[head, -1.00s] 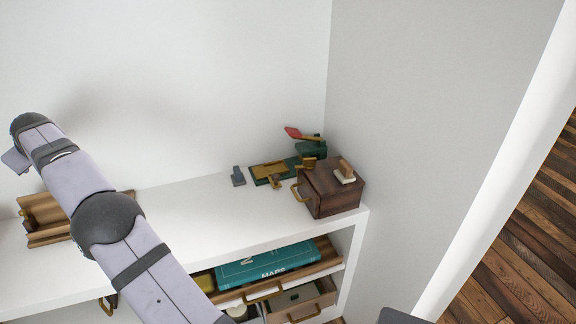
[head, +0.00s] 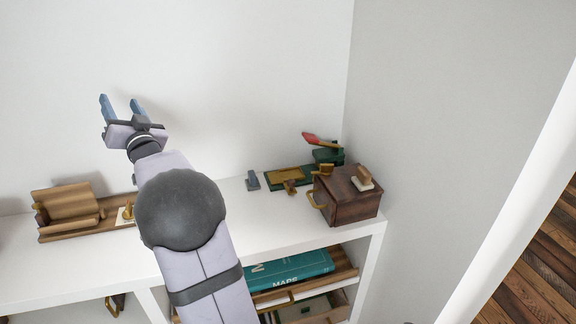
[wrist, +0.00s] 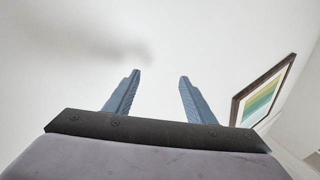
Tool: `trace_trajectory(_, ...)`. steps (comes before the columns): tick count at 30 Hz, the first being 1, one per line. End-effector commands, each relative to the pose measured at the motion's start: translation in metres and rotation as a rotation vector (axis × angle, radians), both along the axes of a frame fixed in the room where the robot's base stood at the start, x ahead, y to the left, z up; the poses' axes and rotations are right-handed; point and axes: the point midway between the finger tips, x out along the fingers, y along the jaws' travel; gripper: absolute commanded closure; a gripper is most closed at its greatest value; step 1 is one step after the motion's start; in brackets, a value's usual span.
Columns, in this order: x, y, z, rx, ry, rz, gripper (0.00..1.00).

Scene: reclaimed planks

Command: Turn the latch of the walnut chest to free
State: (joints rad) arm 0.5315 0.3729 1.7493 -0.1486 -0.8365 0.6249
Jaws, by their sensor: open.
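My gripper (head: 120,101) is open and empty, pointing up in front of the white wall, well left of and above the chest. In the wrist view my gripper (wrist: 157,78) shows two spread blue fingers with only wall between them.
A green-and-brass device (head: 290,176) and a red-handled green one (head: 328,150) stand close left of and behind the chest. A small grey block (head: 252,181) is beside them. A wooden stand (head: 68,210) is at the left. The side wall is right of the chest. A framed picture (wrist: 262,93) hangs nearby.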

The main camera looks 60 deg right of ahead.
Motion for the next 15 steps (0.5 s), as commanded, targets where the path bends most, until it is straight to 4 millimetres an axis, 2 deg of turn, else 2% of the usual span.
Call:
trace_trajectory(1, -0.018, -0.026, -0.011, -0.022, 0.024, -0.046, 0.5)
trace_trajectory(5, -0.07, -0.086, -0.039, -0.077, 0.092, -0.155, 0.5)
trace_trajectory(8, -0.124, -0.131, -0.065, -0.118, 0.155, -0.249, 0.5)
trace_trajectory(11, -0.188, -0.17, -0.092, -0.152, 0.227, -0.343, 0.5)
trace_trajectory(12, -0.214, -0.183, -0.103, -0.163, 0.255, -0.379, 0.5)
trace_trajectory(14, -0.254, -0.198, -0.119, -0.175, 0.296, -0.431, 0.5)
trace_trajectory(15, -0.281, -0.206, -0.129, -0.181, 0.324, -0.464, 0.5)
